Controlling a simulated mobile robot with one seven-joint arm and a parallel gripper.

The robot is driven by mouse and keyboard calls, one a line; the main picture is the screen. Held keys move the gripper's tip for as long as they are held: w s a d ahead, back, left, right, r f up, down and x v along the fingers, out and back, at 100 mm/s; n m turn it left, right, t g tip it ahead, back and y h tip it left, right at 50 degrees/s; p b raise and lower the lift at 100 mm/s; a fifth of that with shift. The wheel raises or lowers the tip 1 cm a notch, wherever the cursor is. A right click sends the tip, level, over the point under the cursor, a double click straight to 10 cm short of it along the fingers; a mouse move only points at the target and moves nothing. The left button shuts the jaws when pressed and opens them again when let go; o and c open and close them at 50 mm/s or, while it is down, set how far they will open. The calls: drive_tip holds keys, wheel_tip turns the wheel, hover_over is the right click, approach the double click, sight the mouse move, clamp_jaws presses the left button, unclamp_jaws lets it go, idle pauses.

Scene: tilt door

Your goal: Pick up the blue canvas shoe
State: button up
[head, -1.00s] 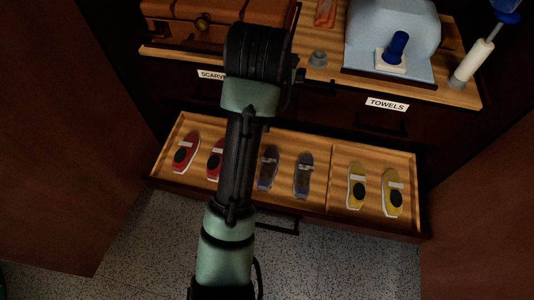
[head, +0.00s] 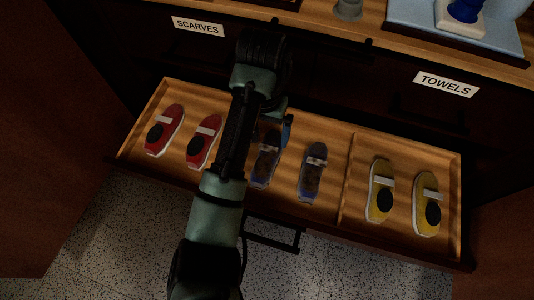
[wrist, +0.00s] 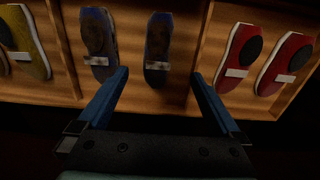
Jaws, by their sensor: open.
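Two blue canvas shoes lie side by side in the middle compartment of the open drawer. The left blue shoe (head: 266,160) is partly hidden by my arm in the head view; it also shows in the wrist view (wrist: 158,48), between the lines of my fingers. The other blue shoe (head: 313,173) lies to its right in the head view and appears at the left in the wrist view (wrist: 99,42). My gripper (wrist: 160,74) is open and empty, with its blue fingers spread apart. It hangs over the drawer, apparently apart from the shoes.
Red shoes (head: 204,142) lie in the compartment left of the blue ones, yellow shoes (head: 380,190) in the right one. Wooden dividers (head: 345,178) separate them. A closed drawer labelled TOWELS (head: 446,84) and a cluttered top are behind. Door panels flank both sides.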

drive_tip(key=b, duration=0.5)
hover_over(265, 156)
wheel_tip(265, 156, down, 7)
drive_tip(key=shift+s+a+r, duration=0.1)
drive_tip(key=shift+s+a, duration=0.05)
drive_tip(key=f+b, duration=0.5)
drive_tip(key=shift+w+f, duration=0.2)
drive_tip(key=shift+r, duration=0.1)
drive_tip(key=shift+c, duration=0.3)
drive_tip(key=c, duration=1.4)
